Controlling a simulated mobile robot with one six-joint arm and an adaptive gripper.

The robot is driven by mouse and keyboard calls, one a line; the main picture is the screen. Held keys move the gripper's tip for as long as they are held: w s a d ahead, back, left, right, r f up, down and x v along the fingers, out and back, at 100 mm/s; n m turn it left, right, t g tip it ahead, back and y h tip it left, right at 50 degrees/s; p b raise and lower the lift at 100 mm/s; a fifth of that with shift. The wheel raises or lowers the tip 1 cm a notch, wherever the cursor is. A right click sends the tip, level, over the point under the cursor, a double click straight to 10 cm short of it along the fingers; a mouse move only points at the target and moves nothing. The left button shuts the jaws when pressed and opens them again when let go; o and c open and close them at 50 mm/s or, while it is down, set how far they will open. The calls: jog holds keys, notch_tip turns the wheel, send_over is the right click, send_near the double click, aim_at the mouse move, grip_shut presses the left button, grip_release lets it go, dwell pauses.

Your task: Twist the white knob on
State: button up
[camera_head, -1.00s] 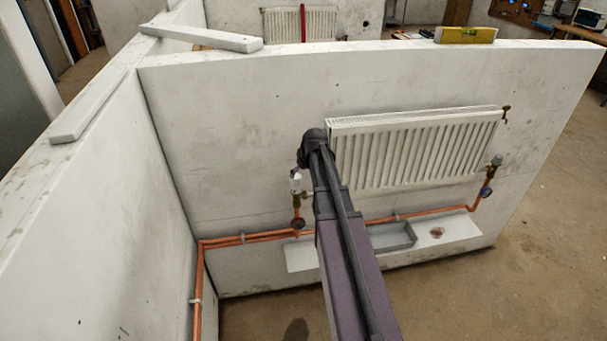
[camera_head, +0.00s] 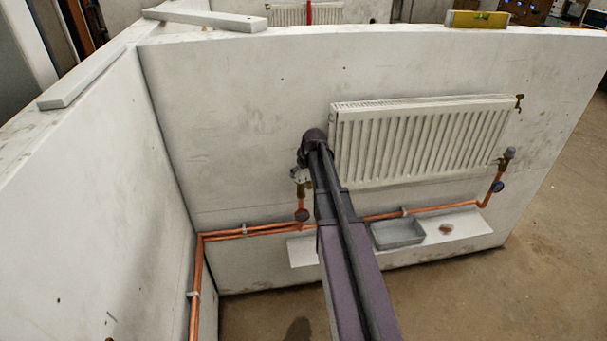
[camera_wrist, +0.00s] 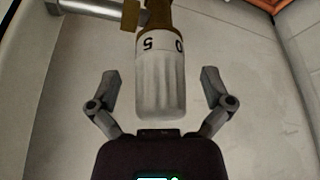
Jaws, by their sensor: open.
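The white knob (camera_wrist: 160,85) is a ribbed valve head with a collar marked with black digits, a 5 and a 0 among them. In the wrist view it stands between the two open fingers of my gripper (camera_wrist: 160,88), with a gap on both sides. Its brass valve body (camera_wrist: 157,15) joins a metal pipe at the top of that view. In the head view, the white knob (camera_head: 297,174) is mostly hidden behind my arm at the radiator's lower left.
A white radiator (camera_head: 420,140) hangs on the wall right of my arm. A grey-capped valve (camera_head: 508,154) is at its other end. Copper pipes (camera_head: 270,229) run along the wall below. A grey tray (camera_head: 398,234) sits on a white ledge (camera_head: 465,226). A yellow level (camera_head: 477,19) lies on the wall top.

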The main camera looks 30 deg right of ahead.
jog(key=shift+b+x, duration=0.5)
jog(key=shift+x, duration=0.3)
jog(key=c, duration=1.3)
jog(key=shift+o, duration=0.2)
jog(key=shift+s+f, duration=0.1)
jog(key=shift+s, duration=0.05)
jog(key=m+h, duration=0.1)
jog(key=m, duration=0.2)
jog(key=m+h, duration=0.1)
jog(key=m, duration=0.1)
jog(key=shift+a+m+g, duration=0.15)
jog(key=shift+m+g, duration=0.15)
jog(key=shift+m, duration=0.1)
jog(key=shift+a+m+g+h, duration=0.1)
jog(key=shift+m+g+h, duration=0.35)
jog(key=shift+m, duration=1.1)
jog(key=shift+a+m+g+h, duration=0.1)
jog(key=shift+m+g+h, duration=0.3)
jog(key=shift+m, duration=1.15)
